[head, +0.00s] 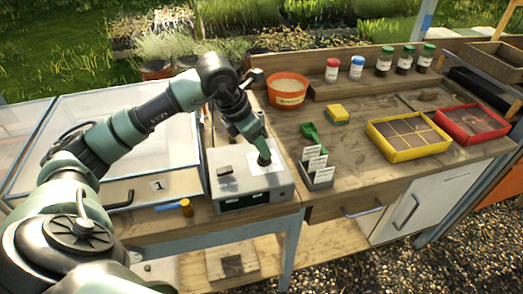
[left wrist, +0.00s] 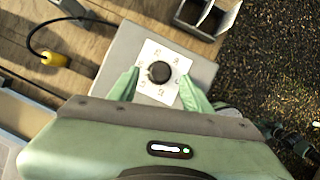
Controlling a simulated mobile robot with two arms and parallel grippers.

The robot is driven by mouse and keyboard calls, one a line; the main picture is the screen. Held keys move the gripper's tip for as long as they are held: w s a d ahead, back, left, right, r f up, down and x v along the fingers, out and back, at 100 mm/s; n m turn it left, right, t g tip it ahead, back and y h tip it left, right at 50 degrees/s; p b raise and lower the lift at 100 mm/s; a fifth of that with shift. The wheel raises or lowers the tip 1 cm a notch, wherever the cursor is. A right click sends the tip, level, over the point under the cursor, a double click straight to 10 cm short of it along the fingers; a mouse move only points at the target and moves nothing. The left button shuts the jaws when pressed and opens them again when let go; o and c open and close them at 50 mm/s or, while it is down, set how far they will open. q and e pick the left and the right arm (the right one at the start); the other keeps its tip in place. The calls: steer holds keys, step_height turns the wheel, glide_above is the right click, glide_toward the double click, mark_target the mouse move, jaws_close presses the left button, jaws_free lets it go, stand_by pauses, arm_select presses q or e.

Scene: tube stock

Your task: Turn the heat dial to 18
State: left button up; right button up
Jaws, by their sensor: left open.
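The heat dial is a dark round knob (left wrist: 160,72) on a white printed card (left wrist: 150,57) on top of a grey control box (head: 235,190). The marks around the knob are too small to read surely. My left gripper (head: 264,158) points down over the card in the head view and hides most of the knob there. In the left wrist view its two green fingers (left wrist: 160,88) are spread apart, one on each side of the knob. I cannot tell whether they touch it. My right gripper is in neither view.
A glass-lidded frame marked 1 (head: 130,125) stands left of the box. A yellow plug (head: 186,207) lies by the box's front left. A label holder (head: 318,178), a green scoop (head: 313,136) and an orange pot (head: 288,90) stand to the right. Seed trays (head: 408,156) sit farther right.

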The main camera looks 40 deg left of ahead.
arm_select(q)
steer(key=shift+v, duration=2.25)
steer(key=shift+f, duration=0.1)
